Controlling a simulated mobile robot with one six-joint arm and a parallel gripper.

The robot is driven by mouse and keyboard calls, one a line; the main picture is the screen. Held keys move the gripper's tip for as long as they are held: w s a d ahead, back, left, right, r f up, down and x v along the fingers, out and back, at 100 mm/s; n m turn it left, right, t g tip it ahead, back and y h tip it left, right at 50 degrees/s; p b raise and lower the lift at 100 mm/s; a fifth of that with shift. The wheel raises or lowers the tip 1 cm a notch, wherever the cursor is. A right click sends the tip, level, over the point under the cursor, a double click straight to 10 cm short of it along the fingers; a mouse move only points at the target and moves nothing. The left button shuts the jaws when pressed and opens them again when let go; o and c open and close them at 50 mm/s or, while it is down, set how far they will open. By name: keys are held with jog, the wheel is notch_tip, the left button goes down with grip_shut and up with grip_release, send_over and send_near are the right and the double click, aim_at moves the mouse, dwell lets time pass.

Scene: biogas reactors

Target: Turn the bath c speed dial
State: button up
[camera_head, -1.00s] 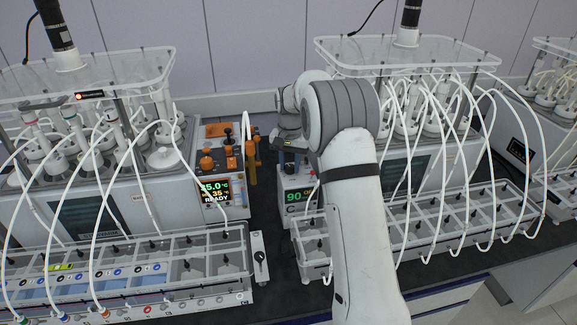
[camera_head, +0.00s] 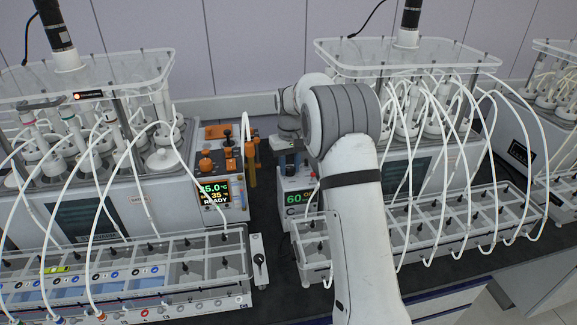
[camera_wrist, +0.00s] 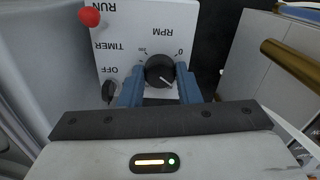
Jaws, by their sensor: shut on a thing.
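The speed dial (camera_wrist: 160,72) is a round black knob with a white pointer line on a white panel marked RPM, in the wrist view. My gripper (camera_wrist: 160,84) has its two blue fingers shut on the dial, one on each side. In the head view my gripper (camera_head: 284,143) is over the top of a small white control box (camera_head: 297,184) marked C, whose green display (camera_head: 294,198) reads 60. The dial itself is hidden in the head view by my gripper and arm.
In the wrist view a black switch (camera_wrist: 109,91) marked OFF, TIMER and RUN and a red knob (camera_wrist: 89,16) are beside the dial. A unit with orange knobs (camera_head: 217,160) stands left of the box. Clear racks (camera_head: 130,262) with tubes line the front.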

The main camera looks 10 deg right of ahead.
aim_at(289, 168)
jog(key=shift+w+r, duration=0.1)
jog(key=shift+r, duration=0.05)
jog(key=o, duration=1)
jog(key=shift+r+b, duration=0.65)
jog(key=shift+r, duration=3.15)
jog(key=s+r+t, duration=0.1)
jog(key=s+r, duration=0.3)
jog(key=s, duration=0.5)
jog(key=s+r+t, duration=0.1)
jog(key=s+r, duration=0.2)
jog(key=s, duration=0.7)
jog(key=shift+m+t, duration=0.7)
jog(key=shift+m, duration=0.2)
jog(key=s+f, duration=0.2)
jog(key=s, duration=0.4)
jog(key=s+f, duration=0.2)
jog(key=s, duration=0.5)
jog(key=s+f, duration=0.2)
jog(key=s, duration=0.5)
jog(key=shift+a, duration=0.2)
